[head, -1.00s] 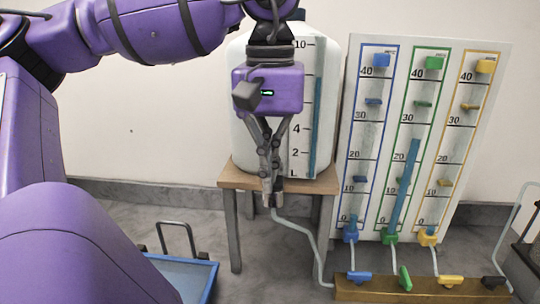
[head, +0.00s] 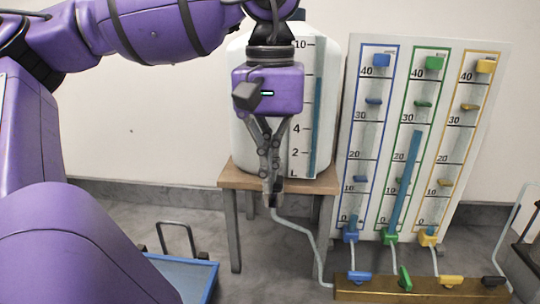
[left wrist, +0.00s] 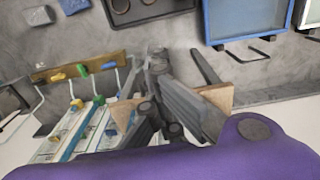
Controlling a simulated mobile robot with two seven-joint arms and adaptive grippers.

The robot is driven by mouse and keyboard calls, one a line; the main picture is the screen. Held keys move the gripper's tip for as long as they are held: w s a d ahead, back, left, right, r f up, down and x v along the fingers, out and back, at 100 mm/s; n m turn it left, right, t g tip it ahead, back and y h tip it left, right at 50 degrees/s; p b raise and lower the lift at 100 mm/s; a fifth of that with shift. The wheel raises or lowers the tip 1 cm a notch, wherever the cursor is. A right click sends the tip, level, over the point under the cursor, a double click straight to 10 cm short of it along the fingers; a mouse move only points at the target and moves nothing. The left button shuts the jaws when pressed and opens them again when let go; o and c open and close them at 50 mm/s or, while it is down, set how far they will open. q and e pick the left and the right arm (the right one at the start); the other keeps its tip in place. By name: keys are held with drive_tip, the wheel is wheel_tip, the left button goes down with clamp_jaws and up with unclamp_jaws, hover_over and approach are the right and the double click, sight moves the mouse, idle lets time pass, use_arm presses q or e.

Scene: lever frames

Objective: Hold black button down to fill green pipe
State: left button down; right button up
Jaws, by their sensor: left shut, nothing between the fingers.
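My left gripper (head: 272,196) points down in front of the white tank (head: 240,140), its shut fingertips at the front edge of the wooden stand, where a grey hose starts. It also shows in the left wrist view (left wrist: 158,62). I cannot make out the black button; the fingers cover that spot. The green pipe (head: 417,110) stands in the middle of the gauge board, with blue liquid up to between 20 and 30. The green lever (head: 405,279) is turned lengthwise, unlike the blue lever (head: 359,278) and yellow lever (head: 451,281). My right gripper is out of view.
The wooden stand (head: 228,178) carries the tank. A wooden bar (head: 380,293) with the levers, including a dark one (head: 494,282) at its right end, lies below the board. A blue-rimmed cart (head: 190,270) stands on the floor at lower left.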

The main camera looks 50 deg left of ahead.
use_arm(q)
drive_tip(key=shift+s+f, duration=0.15)
drive_tip(key=shift+f, duration=0.4)
wheel_tip(320, 180, up, 13)
idle(1.6)
